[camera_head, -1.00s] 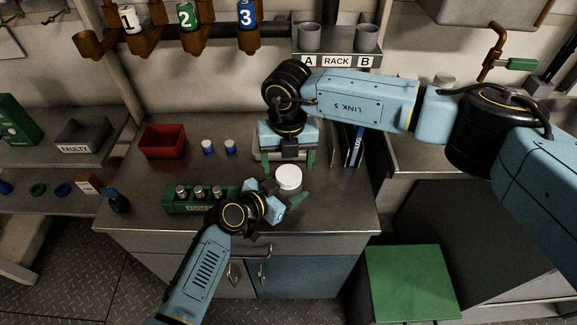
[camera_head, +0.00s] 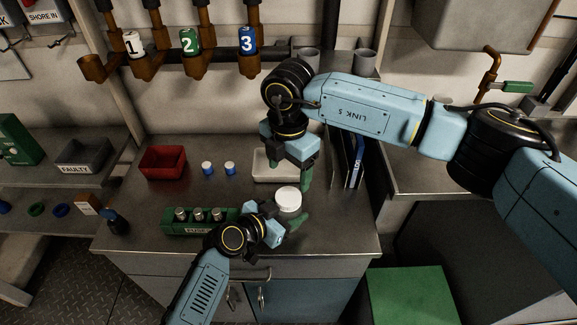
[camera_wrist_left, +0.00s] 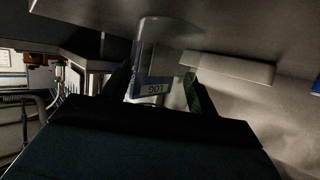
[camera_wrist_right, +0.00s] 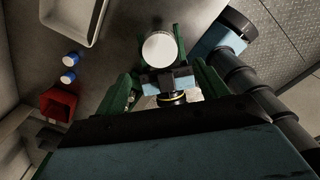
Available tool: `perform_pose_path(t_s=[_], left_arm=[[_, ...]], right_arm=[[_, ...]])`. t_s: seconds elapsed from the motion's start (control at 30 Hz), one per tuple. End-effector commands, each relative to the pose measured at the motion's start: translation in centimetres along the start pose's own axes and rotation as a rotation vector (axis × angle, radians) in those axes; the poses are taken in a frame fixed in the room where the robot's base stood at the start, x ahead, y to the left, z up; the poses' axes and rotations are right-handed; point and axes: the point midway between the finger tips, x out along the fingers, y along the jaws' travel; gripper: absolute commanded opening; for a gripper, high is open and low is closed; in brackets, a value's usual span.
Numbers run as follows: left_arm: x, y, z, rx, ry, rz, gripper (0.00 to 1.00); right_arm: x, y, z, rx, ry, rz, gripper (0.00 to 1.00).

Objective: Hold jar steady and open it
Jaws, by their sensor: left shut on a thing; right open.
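The jar has a white round lid (camera_head: 288,197) and stands near the front right of the steel bench. The lid also shows in the right wrist view (camera_wrist_right: 160,48). My left gripper (camera_head: 285,220) is shut on the jar from the front, low down; its green fingers flank the see-through jar body (camera_wrist_left: 170,45) in the left wrist view. My right gripper (camera_head: 291,172) is open and points down, above and just behind the lid, apart from it. In the right wrist view the lid lies beyond the open green fingers. The jar body is mostly hidden in the head view.
A green rack with several small cylinders (camera_head: 200,228) stands left of my left gripper. Behind are two blue-and-white vials (camera_head: 207,168), a red bin (camera_head: 163,161) and a white tray (camera_head: 262,165). Binders (camera_head: 351,160) stand at the right edge.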

Motion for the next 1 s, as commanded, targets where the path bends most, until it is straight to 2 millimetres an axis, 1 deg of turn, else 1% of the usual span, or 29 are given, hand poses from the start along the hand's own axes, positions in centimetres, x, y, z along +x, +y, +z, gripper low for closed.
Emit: perform_pose_path(t_s=[0.13,0.4,0.5,0.67,0.9,0.93,1.0], left_arm=[[0.0,0.0,0.0,0.0,-0.001,0.0,0.0],[0.0,0.0,0.0,0.0,-0.001,0.0,0.0],[0.0,0.0,0.0,0.0,-0.001,0.0,0.0],[0.0,0.0,0.0,0.0,-0.001,0.0,0.0],[0.0,0.0,0.0,0.0,-0.001,0.0,0.0],[0.0,0.0,0.0,0.0,-0.001,0.0,0.0],[0.0,0.0,0.0,0.0,-0.001,0.0,0.0]], right_arm=[[1.7,-0.1,-0.1,0.008,0.001,-0.004,0.72],[5.9,0.0,-0.1,0.006,0.001,-0.002,0.72],[6.9,-0.1,0.0,0.006,0.0,-0.003,0.72],[7.7,0.0,0.0,0.005,0.0,-0.001,0.72],[7.8,0.0,0.0,0.004,0.0,-0.001,0.72],[7.8,0.0,0.0,0.004,0.0,0.0,0.69],[7.8,0.0,0.0,0.004,0.0,-0.001,0.6]])
